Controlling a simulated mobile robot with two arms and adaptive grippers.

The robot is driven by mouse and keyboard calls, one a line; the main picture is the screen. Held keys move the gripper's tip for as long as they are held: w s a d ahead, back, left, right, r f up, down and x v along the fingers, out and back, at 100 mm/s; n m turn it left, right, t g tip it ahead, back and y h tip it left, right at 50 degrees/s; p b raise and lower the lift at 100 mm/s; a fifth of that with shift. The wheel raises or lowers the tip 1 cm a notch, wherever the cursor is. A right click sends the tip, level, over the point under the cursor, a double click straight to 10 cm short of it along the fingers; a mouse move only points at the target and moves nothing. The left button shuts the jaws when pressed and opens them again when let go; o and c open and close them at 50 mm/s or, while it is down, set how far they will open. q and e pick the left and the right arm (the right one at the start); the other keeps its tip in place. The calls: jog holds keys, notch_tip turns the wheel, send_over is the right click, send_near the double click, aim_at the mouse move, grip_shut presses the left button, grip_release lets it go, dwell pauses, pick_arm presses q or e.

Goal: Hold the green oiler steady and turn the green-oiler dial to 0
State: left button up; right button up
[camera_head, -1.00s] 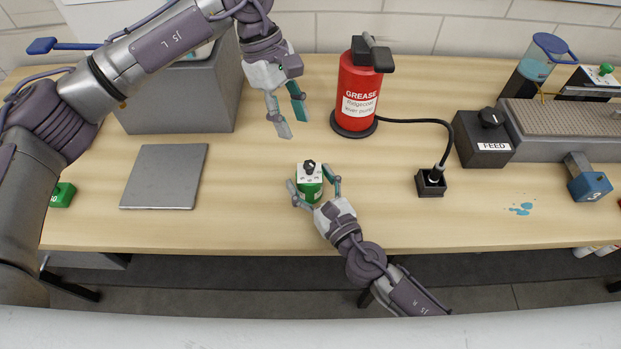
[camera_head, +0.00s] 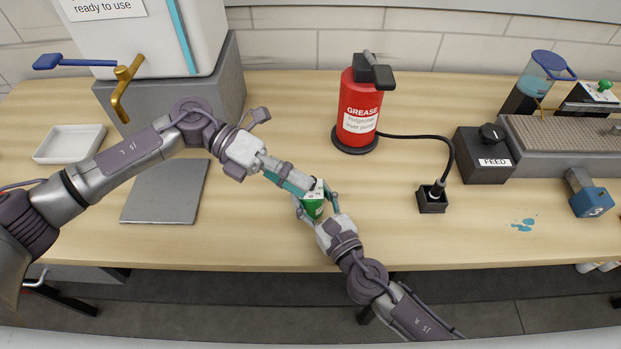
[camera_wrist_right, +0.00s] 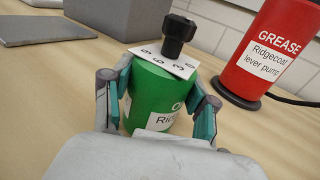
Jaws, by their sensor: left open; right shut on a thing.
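The green oiler (camera_head: 313,208) stands upright on the table; it fills the middle of the right wrist view (camera_wrist_right: 155,95). My right gripper (camera_head: 317,203) is shut around its body, one finger on each side. The oiler's black dial (camera_wrist_right: 177,34) sits above a white numbered plate (camera_wrist_right: 160,62) in the right wrist view; I cannot tell which number it points to. My left gripper (camera_head: 303,187) is open, its fingers at the oiler's top from the left in the head view, hiding the dial there. It does not show in the right wrist view.
A red grease pump (camera_head: 360,105) stands behind the oiler, with a hose to a black socket block (camera_head: 432,200). A black FEED box (camera_head: 482,155) is at right. A grey plate (camera_head: 165,192) and white tray (camera_head: 70,144) lie at left. The table in front is clear.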

pick_arm(q)
jog(key=w+a+f+n+t+h, duration=0.15)
jog(key=a+f+n+t, duration=0.35)
jog(key=n, duration=1)
jog(key=a+f+n+t+h, duration=0.1)
jog(key=a+n+t+h, duration=0.4)
jog(key=n, duration=0.9)
jog(key=w+d, duration=0.1)
jog(key=d, duration=0.3)
jog(key=w+d+y, duration=0.1)
jog(key=d, duration=0.3)
jog(key=w+d+t+y, duration=0.1)
jog(key=d, duration=0.3)
jog(key=shift+w+d+f+n, duration=0.2)
jog(key=shift+w+d+n, duration=0.05)
jog(key=shift+w+n, duration=0.1)
grip_shut()
